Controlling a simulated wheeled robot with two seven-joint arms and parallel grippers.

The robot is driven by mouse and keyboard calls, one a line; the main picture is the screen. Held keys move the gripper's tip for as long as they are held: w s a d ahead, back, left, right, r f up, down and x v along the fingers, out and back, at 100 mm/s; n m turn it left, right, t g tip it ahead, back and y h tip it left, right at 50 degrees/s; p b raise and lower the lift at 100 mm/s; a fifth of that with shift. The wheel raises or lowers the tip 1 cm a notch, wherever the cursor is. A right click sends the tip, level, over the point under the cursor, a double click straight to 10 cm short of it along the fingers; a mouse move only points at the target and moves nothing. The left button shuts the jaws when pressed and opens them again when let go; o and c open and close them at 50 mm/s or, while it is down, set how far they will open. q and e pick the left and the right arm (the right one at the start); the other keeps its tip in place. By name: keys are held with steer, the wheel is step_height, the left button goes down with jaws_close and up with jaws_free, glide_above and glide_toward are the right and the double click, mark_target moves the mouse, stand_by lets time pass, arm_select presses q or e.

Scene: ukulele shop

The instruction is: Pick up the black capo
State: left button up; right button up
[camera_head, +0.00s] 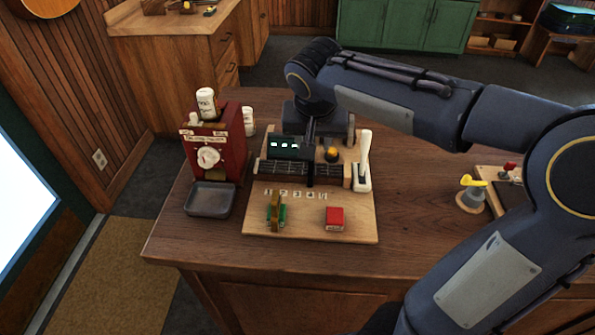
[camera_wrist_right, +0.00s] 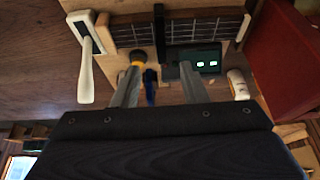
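The black capo (camera_head: 310,172) stands across the short fretboard (camera_head: 280,171) on the wooden board, just right of the small lit display. In the right wrist view, the capo (camera_wrist_right: 160,35) is a narrow black bar over the strings. My right gripper (camera_head: 318,132) reaches in from behind and hangs over the back of the board. In the right wrist view, my right gripper (camera_wrist_right: 160,75) has its two fingers apart, with the capo between their lines and beyond the tips. No contact is visible. My left gripper is out of view.
A dark tuner with a lit display (camera_head: 288,144) and a yellow knob (camera_head: 331,155) stand close to the capo. A white-handled lever (camera_head: 364,160) is to the right and a red box (camera_head: 218,150) to the left. The board's front holds a small red block (camera_head: 334,218).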

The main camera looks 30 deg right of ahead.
mark_target(311, 166)
steer(key=shift+w+f, duration=0.25)
steer(key=shift+f, duration=0.1)
steer(key=x, duration=0.7)
steer(key=shift+s+p, duration=0.15)
steer(key=shift+p, duration=0.25)
steer(key=shift+c, duration=0.3)
jaws_close()
